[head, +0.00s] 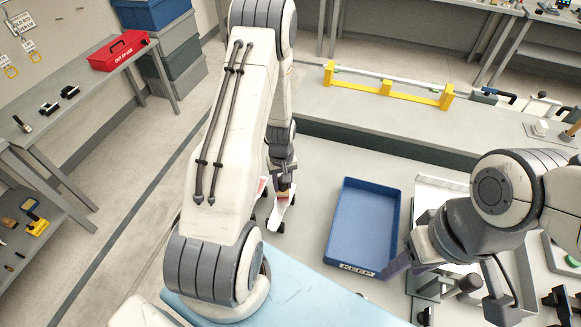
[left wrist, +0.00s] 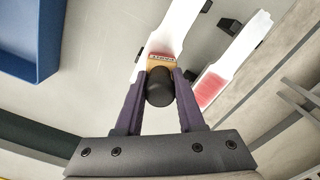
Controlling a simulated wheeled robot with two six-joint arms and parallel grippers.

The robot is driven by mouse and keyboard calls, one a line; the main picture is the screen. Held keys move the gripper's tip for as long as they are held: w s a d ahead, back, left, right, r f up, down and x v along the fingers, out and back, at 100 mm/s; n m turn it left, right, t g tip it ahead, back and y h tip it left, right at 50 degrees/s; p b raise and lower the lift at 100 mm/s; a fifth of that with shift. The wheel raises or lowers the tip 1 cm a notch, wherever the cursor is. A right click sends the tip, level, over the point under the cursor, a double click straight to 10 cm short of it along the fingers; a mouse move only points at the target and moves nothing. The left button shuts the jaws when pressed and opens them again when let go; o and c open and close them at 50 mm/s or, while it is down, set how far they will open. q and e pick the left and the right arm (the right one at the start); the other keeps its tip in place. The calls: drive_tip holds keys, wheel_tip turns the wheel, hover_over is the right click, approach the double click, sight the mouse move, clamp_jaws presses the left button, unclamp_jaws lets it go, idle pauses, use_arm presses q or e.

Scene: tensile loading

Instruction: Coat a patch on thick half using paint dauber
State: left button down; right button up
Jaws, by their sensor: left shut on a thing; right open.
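My left gripper (head: 281,180) is shut on the paint dauber, which has a black round handle (left wrist: 160,88) and a tan block head (left wrist: 161,62). The head is at or just above one white specimen half (left wrist: 172,22); I cannot tell whether they touch. A thin reddish strip shows on this half beside the head. The other white half (left wrist: 236,58) lies beside it, with a pinkish-red patch (left wrist: 210,89) near its end. In the head view, a white half (head: 281,212) shows under the left gripper. I cannot tell which half is thick. My right gripper (head: 396,264) is open beside the blue tray.
A blue tray labelled KEEP (head: 362,220) stands right of the halves. Black supports (left wrist: 229,26) are at the halves. A yellow-ended rail fixture (head: 386,88) is on the back bench. A light blue mat (head: 310,298) lies in front. Grey table is bare around the halves.

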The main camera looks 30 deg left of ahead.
use_arm(q)
drive_tip(key=shift+d, duration=0.9)
drive_tip(key=r, duration=0.1)
drive_tip(key=r+p, duration=0.1)
drive_tip(key=shift+w+d+r+p, duration=0.2)
drive_tip(key=shift+d+r+p, duration=0.1)
drive_tip(key=shift+d, duration=0.1)
drive_tip(key=shift+r, duration=0.35)
wheel_tip(320, 180, up, 5)
drive_tip(key=p, duration=0.4)
drive_tip(key=shift+d+f, duration=0.1)
drive_tip(key=shift+f, duration=0.05)
use_arm(e)
drive_tip(key=r, duration=0.5)
drive_tip(key=shift+w+d+r, duration=0.25)
drive_tip(key=shift+d+r, duration=0.05)
drive_tip(key=shift+d, duration=0.05)
use_arm(q)
drive_tip(key=shift+f, duration=0.1)
use_arm(e)
drive_tip(key=shift+f, duration=0.15)
